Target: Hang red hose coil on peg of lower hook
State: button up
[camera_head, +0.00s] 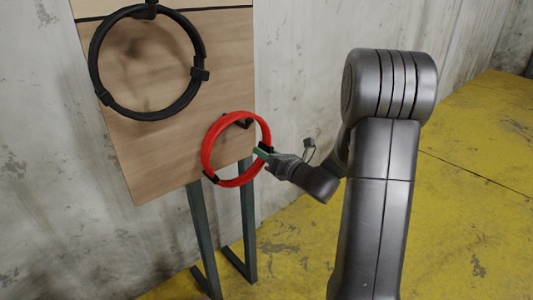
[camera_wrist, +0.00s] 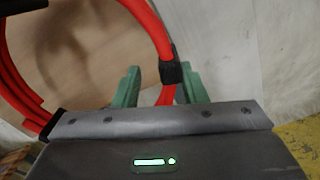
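The red hose coil (camera_head: 206,150), bound with black ties, is upright in front of the lower right part of the wooden board. The black lower hook (camera_head: 240,122) shows through the coil, just under its top edge. I cannot tell whether the coil rests on the peg. My gripper (camera_head: 263,153) is at the coil's right side, by a black tie. In the wrist view my green fingertips (camera_wrist: 160,88) stand apart on both sides of the red hose coil (camera_wrist: 146,24), with a visible gap between the left finger and the hose.
A black hose coil (camera_head: 95,75) hangs from an upper hook (camera_head: 146,10) at the board's upper left. The wooden board (camera_head: 150,160) stands on dark metal legs (camera_head: 203,235) before a concrete wall. The yellow floor (camera_head: 480,150) at right is clear.

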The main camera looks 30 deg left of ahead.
jog(key=p+v, duration=0.1)
jog(key=v, duration=1.2)
jog(key=shift+d, duration=0.35)
jog(key=shift+a+r, duration=0.1)
jog(key=b+x, duration=0.1)
jog(key=x, duration=1.2)
jog(key=shift+a, duration=0.15)
jog(key=shift+a+r, duration=0.15)
jog(key=shift+a, duration=0.1)
jog(key=shift+d+r+p, duration=0.15)
jog(key=shift+r+p, duration=0.15)
jog(key=shift+p, duration=0.1)
